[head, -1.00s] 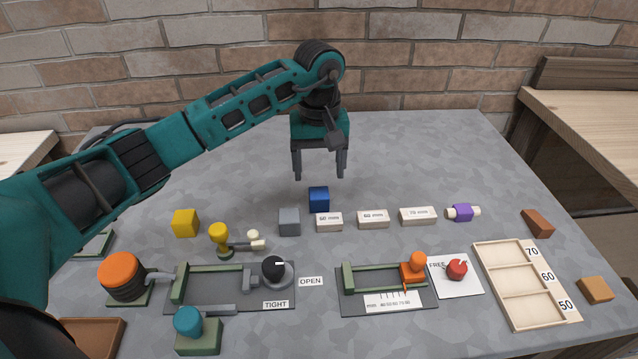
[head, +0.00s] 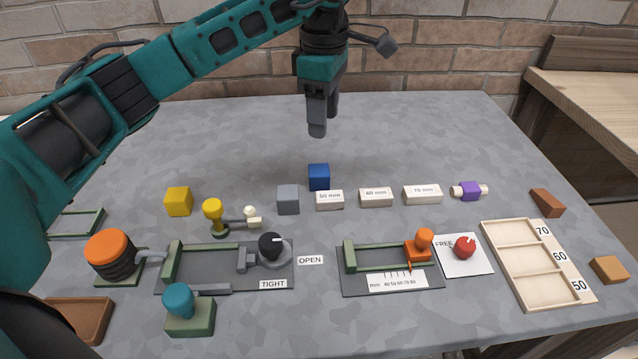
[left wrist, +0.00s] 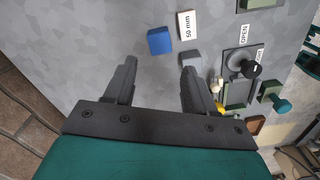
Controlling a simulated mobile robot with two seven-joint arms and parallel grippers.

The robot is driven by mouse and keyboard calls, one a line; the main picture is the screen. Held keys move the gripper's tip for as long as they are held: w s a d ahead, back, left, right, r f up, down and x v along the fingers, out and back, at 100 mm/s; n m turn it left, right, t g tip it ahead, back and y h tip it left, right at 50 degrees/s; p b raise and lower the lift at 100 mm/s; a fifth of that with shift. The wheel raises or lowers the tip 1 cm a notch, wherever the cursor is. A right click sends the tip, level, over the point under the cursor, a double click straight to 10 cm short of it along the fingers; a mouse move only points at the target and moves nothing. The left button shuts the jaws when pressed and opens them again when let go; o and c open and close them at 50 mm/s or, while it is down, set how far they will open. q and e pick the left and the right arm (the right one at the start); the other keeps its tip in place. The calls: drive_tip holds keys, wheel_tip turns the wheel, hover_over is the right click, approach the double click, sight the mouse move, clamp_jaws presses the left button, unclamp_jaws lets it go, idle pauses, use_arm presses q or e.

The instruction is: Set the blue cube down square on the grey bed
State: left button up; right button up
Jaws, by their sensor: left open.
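The blue cube (head: 319,177) stands on the table behind the 50 mm block; it also shows in the left wrist view (left wrist: 159,41). My left gripper (head: 322,125) hangs above and behind it, fingers down, open and empty. In the left wrist view the cube lies beyond and between the spread fingertips (left wrist: 158,70), not touching them. Two dark grey beds with green jaws lie in front: the left vise bed (head: 212,262), labelled TIGHT and OPEN, with a black knob, and the right one (head: 382,258) with an orange slider and mm scale. Both look empty. My right gripper is not in view.
A grey cube (head: 288,199) and white blocks marked 50 mm (head: 329,200), 60 mm (head: 376,197) and 70 mm (head: 422,194) stand near the blue cube. A yellow cube (head: 179,201) and yellow-knobbed clamp (head: 213,213) are left. A wooden tray (head: 524,262) is right. The table's back is clear.

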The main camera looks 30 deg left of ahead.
use_arm(q)
drive_tip(key=n, duration=0.3)
drive_tip(key=n+b, duration=0.2)
hover_over(319, 169)
drive_tip(key=f, duration=0.7)
drive_tip(key=shift+d+f, duration=0.25)
drive_tip(key=shift+d, duration=0.15)
drive_tip(key=f, duration=0.4)
drive_tip(key=shift+a+f+b, duration=0.25)
drive_tip(key=shift+a+b, duration=0.1)
drive_tip(key=shift+a, duration=0.05)
drive_tip(key=shift+f, duration=0.45)
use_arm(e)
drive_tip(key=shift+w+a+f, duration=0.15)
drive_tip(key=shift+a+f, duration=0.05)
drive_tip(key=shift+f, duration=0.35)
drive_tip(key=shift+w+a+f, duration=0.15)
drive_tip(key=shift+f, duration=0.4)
use_arm(q)
drive_tip(key=shift+c, duration=0.2)
drive_tip(key=c, duration=0.8)
drive_tip(key=shift+o, duration=0.2)
